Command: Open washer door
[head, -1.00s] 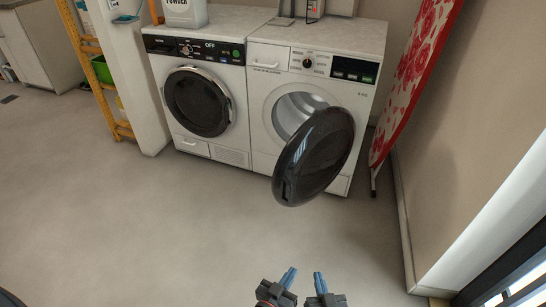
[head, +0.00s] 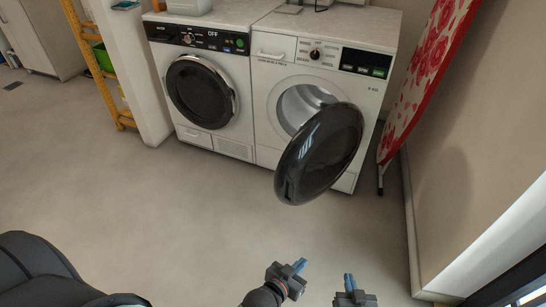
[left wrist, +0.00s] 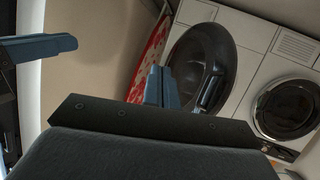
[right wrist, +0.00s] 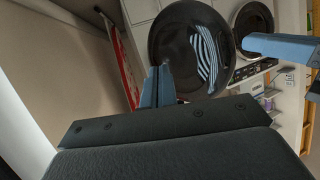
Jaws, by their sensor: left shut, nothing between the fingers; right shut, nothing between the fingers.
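The right-hand white machine (head: 355,90) has its round dark door (head: 322,150) swung wide open, showing the pale drum opening (head: 300,103). The left-hand white machine (head: 207,60) has its round dark door (head: 201,90) shut, and its panel reads OFF. My left gripper (head: 299,265) and right gripper (head: 349,281) are shut and empty, low in the head view, apart from both machines. The open door also shows beyond the fingers in the left wrist view (left wrist: 203,55) and the right wrist view (right wrist: 190,45).
A red-and-white patterned ironing board (head: 420,70) leans by the wall right of the machines. A yellow ladder-like rack (head: 88,55) stands at the left. A white container (head: 190,5) sits on the left machine. The floor (head: 190,195) in front is clear.

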